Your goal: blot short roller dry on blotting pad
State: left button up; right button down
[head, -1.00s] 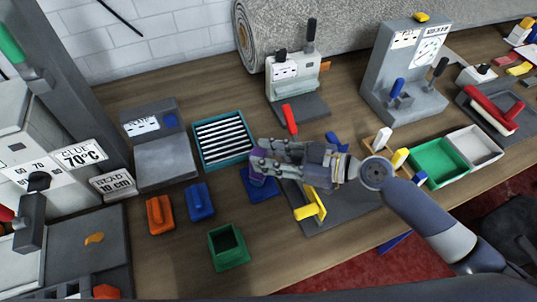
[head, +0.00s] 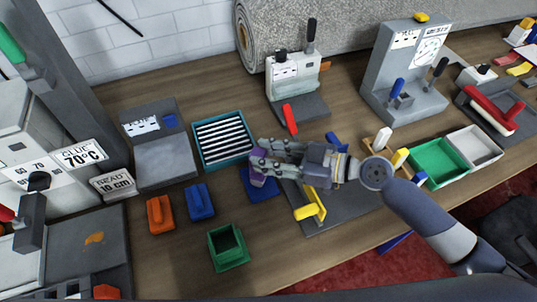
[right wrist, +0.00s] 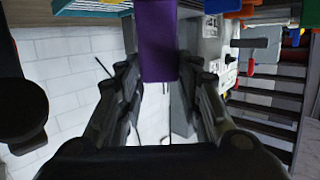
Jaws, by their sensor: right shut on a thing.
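My right gripper (head: 258,166) reaches in from the right over the middle of the table. It is shut on a purple piece (head: 264,182), which looks like the short roller. In the right wrist view the purple piece (right wrist: 157,40) sits between the two fingertips. A flat blue pad (head: 250,192), likely the blotting pad, lies under the gripper tips and is partly hidden by them. The purple piece is over or on the pad; I cannot tell whether they touch. My left gripper is not in view.
A teal tray with striped slats (head: 195,150) stands just behind left. Blue (head: 200,203) and orange (head: 160,215) blocks and an open green box (head: 214,256) stand left and in front. A yellow-handled tool (head: 306,212) lies close to the right on a dark mat (head: 340,217).

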jog(key=shift+s+f, duration=0.1)
jog(key=shift+f, duration=0.05)
notch_tip(320, 180, up, 7)
jog(key=p, duration=0.4)
dwell(0.9)
